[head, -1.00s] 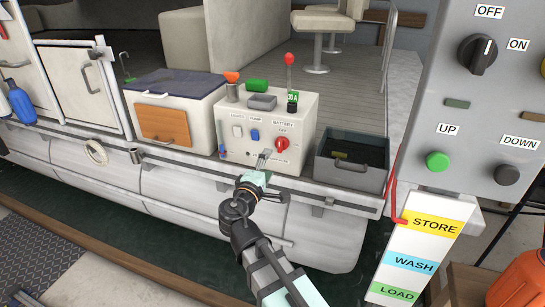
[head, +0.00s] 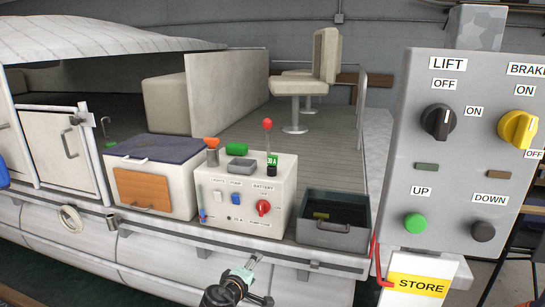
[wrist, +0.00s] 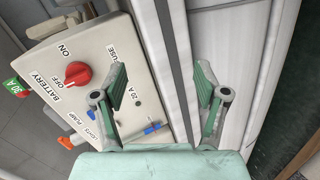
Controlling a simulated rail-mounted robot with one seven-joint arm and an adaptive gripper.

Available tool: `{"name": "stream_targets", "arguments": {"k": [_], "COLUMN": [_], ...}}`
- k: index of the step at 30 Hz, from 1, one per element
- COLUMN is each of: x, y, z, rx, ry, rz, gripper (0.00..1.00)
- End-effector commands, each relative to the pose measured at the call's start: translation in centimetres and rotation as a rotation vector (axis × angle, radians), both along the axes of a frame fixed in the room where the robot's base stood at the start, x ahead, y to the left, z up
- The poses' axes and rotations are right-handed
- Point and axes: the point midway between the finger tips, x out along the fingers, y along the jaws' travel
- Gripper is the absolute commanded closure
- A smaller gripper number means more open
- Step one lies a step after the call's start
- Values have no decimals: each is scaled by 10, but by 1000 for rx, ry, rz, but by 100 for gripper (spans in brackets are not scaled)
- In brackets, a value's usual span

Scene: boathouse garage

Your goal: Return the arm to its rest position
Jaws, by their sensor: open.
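My gripper (head: 245,270) is at the bottom of the head view, in front of and below the boat's deck edge. In the wrist view its two green-padded fingers (wrist: 163,95) are spread with nothing between them. The white battery panel box (head: 250,190) stands on the deck edge above my gripper, apart from it. It has a red battery knob (head: 263,208), which also shows in the wrist view (wrist: 77,74). Most of my arm is out of the head view.
A grey open bin (head: 335,238) sits right of the panel box, and a white cooler (head: 150,180) left of it. The lift control box (head: 470,150) with its yellow STORE label (head: 418,286) stands close at the right. The boat's hull (head: 160,270) is beside my gripper.

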Motion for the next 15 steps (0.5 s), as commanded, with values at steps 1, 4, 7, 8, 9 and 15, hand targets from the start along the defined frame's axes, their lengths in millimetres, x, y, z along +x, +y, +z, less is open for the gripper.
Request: {"name": "stream_targets", "arguments": {"k": [1,4,7,8,9,15], "x": [-5,-20,-40,-47,-57,-116], "y": [-12,-34,-57,-65,-74,-118], "z": [-35,-98,-157,-173,-195,-287], "rx": [35,109,173,192,215,328], "ry": [76,219,356,395,446,680], "rz": [-34,-108,-190,-216,-252,-435], "gripper": [27,27,27,27,27,27]}}
